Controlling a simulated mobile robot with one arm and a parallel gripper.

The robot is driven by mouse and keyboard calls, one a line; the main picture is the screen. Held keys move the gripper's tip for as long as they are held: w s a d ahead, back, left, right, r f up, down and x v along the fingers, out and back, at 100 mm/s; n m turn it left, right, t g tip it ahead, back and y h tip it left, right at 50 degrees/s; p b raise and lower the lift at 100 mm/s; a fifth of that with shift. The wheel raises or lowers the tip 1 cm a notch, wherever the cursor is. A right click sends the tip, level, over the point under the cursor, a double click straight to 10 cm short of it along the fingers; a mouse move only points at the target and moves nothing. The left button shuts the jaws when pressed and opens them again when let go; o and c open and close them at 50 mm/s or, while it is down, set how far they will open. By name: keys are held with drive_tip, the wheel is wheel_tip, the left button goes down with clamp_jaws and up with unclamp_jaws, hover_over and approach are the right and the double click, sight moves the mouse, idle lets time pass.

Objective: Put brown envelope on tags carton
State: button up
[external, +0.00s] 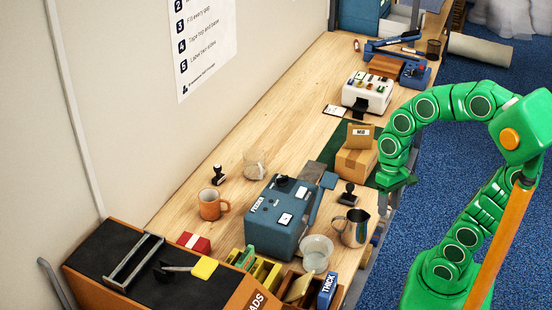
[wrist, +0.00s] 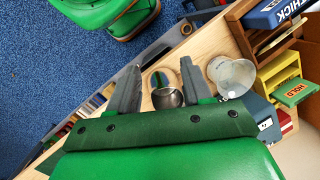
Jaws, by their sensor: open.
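A brown cardboard carton (external: 355,163) stands on a dark green mat near the table's right edge. A small brown piece with a white label (external: 360,134) stands on top of it; I cannot tell whether this is the envelope or part of a box, and I cannot read "tags" anywhere. My gripper (external: 397,179) is to the right of this carton, near the table edge. In the wrist view my gripper (wrist: 160,64) is open with nothing held. A metal pitcher (wrist: 167,98) shows between its fingers, below them.
A metal pitcher (external: 354,228), clear bowl (external: 316,253) and blue feeder machine (external: 284,215) stand in the near part of the table. A white machine (external: 367,92) is farther back. Bare wood lies along the wall side.

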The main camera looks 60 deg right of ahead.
drive_tip(key=s+f+n+h, duration=0.1)
drive_tip(key=s+n+h, duration=0.1)
drive_tip(key=s+n, duration=0.3)
drive_tip(key=shift+s+d+f+g, duration=0.2)
drive_tip(key=shift+s+g, duration=0.1)
drive_tip(key=shift+s, duration=0.5)
